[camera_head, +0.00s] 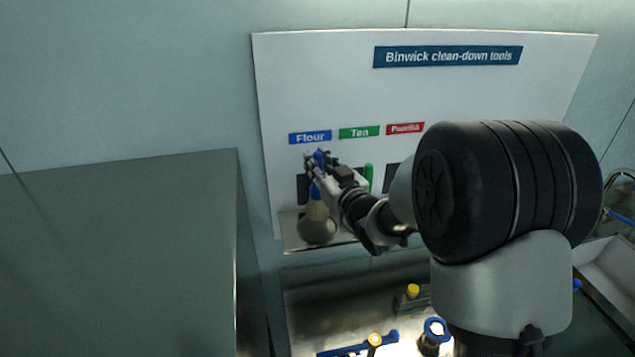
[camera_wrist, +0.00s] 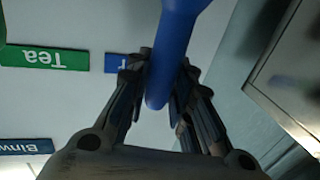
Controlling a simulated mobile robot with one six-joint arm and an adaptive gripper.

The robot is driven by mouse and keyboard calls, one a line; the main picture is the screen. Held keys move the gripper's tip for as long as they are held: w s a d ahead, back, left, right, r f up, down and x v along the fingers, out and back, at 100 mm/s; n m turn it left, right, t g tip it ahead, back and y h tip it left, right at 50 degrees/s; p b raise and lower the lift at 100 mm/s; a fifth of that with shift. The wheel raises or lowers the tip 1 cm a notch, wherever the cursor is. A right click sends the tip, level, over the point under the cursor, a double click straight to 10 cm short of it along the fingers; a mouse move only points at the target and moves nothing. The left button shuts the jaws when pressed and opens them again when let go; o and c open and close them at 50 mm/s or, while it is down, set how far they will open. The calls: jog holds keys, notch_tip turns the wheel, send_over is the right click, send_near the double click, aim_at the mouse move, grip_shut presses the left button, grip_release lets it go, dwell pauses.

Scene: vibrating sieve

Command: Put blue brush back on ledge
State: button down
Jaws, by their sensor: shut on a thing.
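My gripper (camera_head: 318,168) is shut on the handle of the blue brush (camera_head: 315,192) in front of the white tool board, below the blue "Flour" label (camera_head: 310,137). In the wrist view the blue handle of the brush (camera_wrist: 176,45) runs between the fingers of my gripper (camera_wrist: 165,85). In the head view the brush hangs upright with its pale bristles downward, close to the ledge (camera_head: 290,243). I cannot tell whether the bristles touch the ledge. A rounded grey shape (camera_head: 318,229) shows at the bristles' lower end.
A green handle (camera_head: 368,178) stands under the green "Tea" label (camera_head: 359,132), right of my gripper. My arm hides the ledge's right part. A large grey cabinet (camera_head: 120,250) stands at left. Below, a bright worktop holds a blue-handled tool (camera_head: 345,350) and a yellow-topped item (camera_head: 412,291).

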aim_at(317, 190)
jog(key=shift+f, duration=2.4)
jog(key=shift+r, duration=0.1)
jog(key=shift+b, duration=0.35)
jog(key=shift+f, duration=0.25)
jog(key=c, duration=1.4)
grip_release()
jog(key=shift+r, duration=0.1)
jog(key=shift+r, duration=0.15)
